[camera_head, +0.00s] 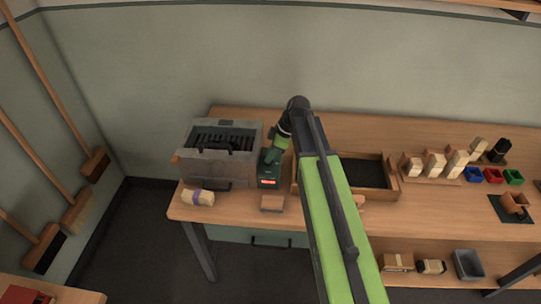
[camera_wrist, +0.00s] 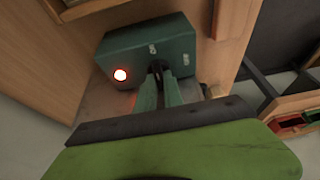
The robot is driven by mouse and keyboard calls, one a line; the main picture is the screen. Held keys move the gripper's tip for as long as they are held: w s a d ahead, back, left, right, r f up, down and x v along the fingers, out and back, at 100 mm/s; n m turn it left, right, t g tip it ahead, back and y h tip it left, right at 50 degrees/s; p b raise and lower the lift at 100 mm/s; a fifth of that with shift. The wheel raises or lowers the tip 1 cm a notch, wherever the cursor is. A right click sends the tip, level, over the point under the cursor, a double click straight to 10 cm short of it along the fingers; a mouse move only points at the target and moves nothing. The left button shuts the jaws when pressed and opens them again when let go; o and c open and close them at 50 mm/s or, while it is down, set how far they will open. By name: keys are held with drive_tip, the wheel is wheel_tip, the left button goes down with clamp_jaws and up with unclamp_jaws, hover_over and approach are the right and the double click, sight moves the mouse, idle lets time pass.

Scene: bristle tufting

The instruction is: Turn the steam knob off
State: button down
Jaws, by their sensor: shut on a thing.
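A small dark green box (camera_head: 268,182) with a red light stands on the workbench, just right of the grey steam box (camera_head: 217,165). My gripper (camera_wrist: 159,78) reaches to the near face of the green box. Its two green fingers are shut on a small dark knob (camera_wrist: 157,68), mostly hidden between the fingertips. In the head view my gripper (camera_head: 274,156) is at the green box, and the knob is hidden. The knob's setting cannot be read.
A banded bundle (camera_head: 198,197) and a wooden block (camera_head: 272,202) lie near the bench's front edge. A wooden tray (camera_head: 393,178) lies behind and right of my arm. Further right are several wooden blocks and small coloured bins (camera_head: 493,175). Brooms (camera_head: 75,212) lean on the left wall.

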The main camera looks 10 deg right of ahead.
drive_tip(key=shift+s+m, duration=0.15)
drive_tip(key=shift+m, duration=0.15)
drive_tip(key=m, duration=0.1)
drive_tip(key=m+t+h, duration=0.1)
drive_tip(key=m, duration=0.1)
drive_tip(key=shift+s+a+m, duration=0.1)
drive_tip(key=shift+s+m, duration=0.05)
drive_tip(key=shift+m, duration=0.15)
drive_tip(key=m, duration=0.2)
drive_tip(key=m+t+h, duration=0.1)
drive_tip(key=m, duration=0.2)
drive_tip(key=shift+a+t+h, duration=0.15)
drive_tip(key=shift+t+h, duration=0.15)
drive_tip(key=m+h, duration=0.1)
drive_tip(key=m, duration=0.3)
drive_tip(key=shift+a+m+h, duration=0.1)
drive_tip(key=shift+m+h, duration=0.9)
drive_tip(key=shift+m, duration=1.3)
drive_tip(key=c, duration=1.5)
unclamp_jaws()
drive_tip(key=shift+o, duration=0.2)
